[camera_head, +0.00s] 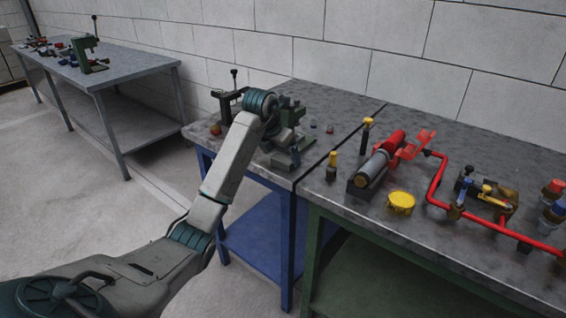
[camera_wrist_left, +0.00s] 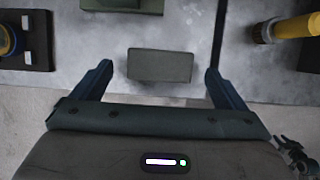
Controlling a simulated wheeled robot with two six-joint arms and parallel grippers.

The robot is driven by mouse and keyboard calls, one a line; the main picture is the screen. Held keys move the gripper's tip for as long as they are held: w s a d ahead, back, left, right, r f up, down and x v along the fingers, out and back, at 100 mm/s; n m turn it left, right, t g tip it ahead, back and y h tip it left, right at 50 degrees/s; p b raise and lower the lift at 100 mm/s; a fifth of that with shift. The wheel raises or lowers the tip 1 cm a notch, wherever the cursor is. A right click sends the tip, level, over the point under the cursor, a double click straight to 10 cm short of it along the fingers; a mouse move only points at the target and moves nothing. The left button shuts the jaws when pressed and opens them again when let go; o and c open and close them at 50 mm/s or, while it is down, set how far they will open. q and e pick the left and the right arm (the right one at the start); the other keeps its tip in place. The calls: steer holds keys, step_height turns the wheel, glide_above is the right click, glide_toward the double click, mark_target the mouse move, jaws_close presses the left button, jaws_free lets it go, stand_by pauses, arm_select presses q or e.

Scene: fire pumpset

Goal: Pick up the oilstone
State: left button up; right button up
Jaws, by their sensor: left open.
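The oilstone looks to be the plain grey-green rectangular block (camera_wrist_left: 160,65) lying flat near the table edge in the left wrist view. My left gripper (camera_wrist_left: 161,72) is open, with one finger on each side of the block and a gap on both sides. The block's near end lies between the fingertips, and nothing is held. In the head view my left gripper (camera_head: 287,150) is over the front of the blue-legged table, partly hidden by my own wrist. My right gripper is not in view.
A green vise-like device (camera_head: 292,108) stands behind my gripper. Red pipework (camera_head: 437,180) lies farther right.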

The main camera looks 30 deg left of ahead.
arm_select(q)
steer(key=shift+x, duration=1.1)
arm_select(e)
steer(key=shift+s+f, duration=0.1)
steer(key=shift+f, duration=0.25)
arm_select(q)
steer(key=c, duration=1.2)
steer(key=shift+r, duration=0.1)
